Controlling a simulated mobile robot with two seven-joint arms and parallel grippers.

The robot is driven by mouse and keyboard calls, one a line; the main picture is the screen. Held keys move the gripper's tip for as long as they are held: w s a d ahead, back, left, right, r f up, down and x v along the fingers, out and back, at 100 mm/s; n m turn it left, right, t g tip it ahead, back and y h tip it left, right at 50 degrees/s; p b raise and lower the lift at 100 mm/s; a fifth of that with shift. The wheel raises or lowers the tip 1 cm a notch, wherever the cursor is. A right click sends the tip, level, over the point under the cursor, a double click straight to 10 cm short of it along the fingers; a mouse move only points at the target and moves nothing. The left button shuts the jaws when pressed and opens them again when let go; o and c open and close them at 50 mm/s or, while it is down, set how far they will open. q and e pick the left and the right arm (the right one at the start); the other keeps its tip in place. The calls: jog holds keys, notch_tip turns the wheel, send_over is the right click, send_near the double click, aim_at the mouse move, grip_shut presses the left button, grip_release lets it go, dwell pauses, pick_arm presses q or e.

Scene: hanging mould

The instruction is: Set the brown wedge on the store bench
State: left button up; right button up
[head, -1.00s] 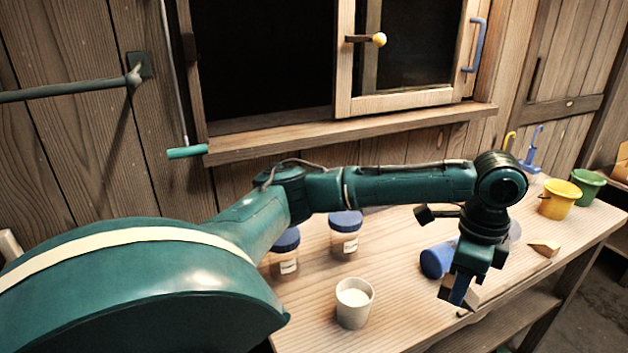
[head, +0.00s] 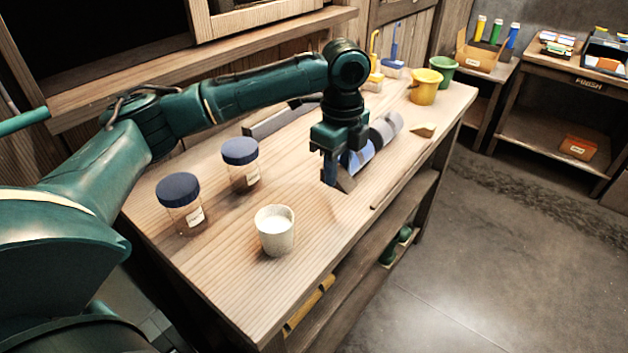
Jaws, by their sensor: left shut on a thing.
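My left gripper (head: 335,174) points down low over the right-middle part of the long wooden workbench (head: 240,300). It is shut on a small brown wedge (head: 347,180), partly hidden by the fingers. I cannot tell whether the wedge touches the bench top. No bench is legibly marked as the store bench. My right gripper is not in view.
A blue and grey cylinder (head: 384,128) lies behind the gripper. A white cup (head: 274,230), two blue-lidded jars (head: 240,165), a yellow bucket (head: 425,87) and a green bucket (head: 442,70) stand on the workbench. Two smaller benches (head: 548,128) stand back right across open floor (head: 460,240).

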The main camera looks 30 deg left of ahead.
pick_arm(q)
notch_tip(320, 180, down, 4)
jog(key=shift+f, duration=2)
jog(key=o, duration=1)
jog(key=shift+f, duration=0.1)
jog(key=shift+c, duration=0.2)
notch_tip(320, 180, up, 12)
jog(key=shift+r, duration=0.15)
jog(key=shift+s, duration=0.1)
